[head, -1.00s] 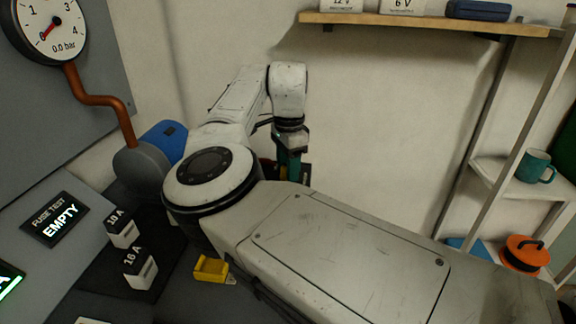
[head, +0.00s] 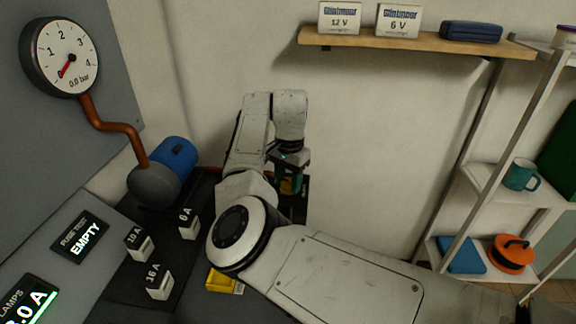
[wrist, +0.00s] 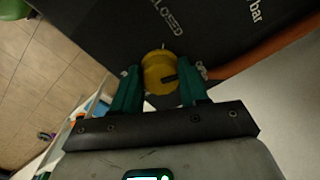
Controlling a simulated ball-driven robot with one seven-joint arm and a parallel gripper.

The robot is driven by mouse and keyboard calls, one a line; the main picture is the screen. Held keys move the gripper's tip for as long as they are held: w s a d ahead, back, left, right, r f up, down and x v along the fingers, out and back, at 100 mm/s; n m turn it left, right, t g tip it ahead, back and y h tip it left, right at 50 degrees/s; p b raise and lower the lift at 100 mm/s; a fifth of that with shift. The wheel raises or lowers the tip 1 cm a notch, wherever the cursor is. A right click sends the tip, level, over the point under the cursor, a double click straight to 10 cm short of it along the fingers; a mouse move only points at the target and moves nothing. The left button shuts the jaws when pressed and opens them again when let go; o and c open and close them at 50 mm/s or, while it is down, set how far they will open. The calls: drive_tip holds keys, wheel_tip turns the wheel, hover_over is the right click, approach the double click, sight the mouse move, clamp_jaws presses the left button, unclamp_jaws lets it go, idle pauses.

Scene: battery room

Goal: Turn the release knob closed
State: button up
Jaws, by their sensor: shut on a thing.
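In the wrist view, the yellow release knob (wrist: 161,74) sits on a dark panel between the two teal fingertips of my gripper (wrist: 161,88). The fingers are shut on its sides. A dark mark shows on the knob's face, and the word CLOSED is printed on the panel above the knob. My arm hides much of the panel there.
A gauge (head: 60,57) at the left reads about 0, with a copper pipe (head: 112,127) below it. A wooden shelf (head: 415,42) is above, and a rack with a teal mug (head: 521,175) stands at the right.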

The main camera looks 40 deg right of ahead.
sight(290, 181)
drive_tip(key=n+p, duration=0.3)
drive_tip(key=p, duration=0.1)
drive_tip(key=n+p, duration=0.3)
drive_tip(key=p, duration=0.1)
drive_tip(key=shift+s+r+n, duration=0.15)
drive_tip(key=shift+r+n, duration=0.05)
drive_tip(key=shift+n, duration=0.1)
drive_tip(key=n+p, duration=0.3)
drive_tip(key=shift+d, duration=0.1)
drive_tip(key=shift+f+n+p, duration=0.2)
drive_tip(key=shift+n+p, duration=0.55)
drive_tip(key=shift+n, duration=0.65)
drive_tip(key=o, duration=1.1)
drive_tip(key=shift+c, duration=0.2)
wheel_tip(290, 181, up, 11)
drive_tip(key=shift+d+b, duration=0.15)
drive_tip(key=shift+b, duration=0.3)
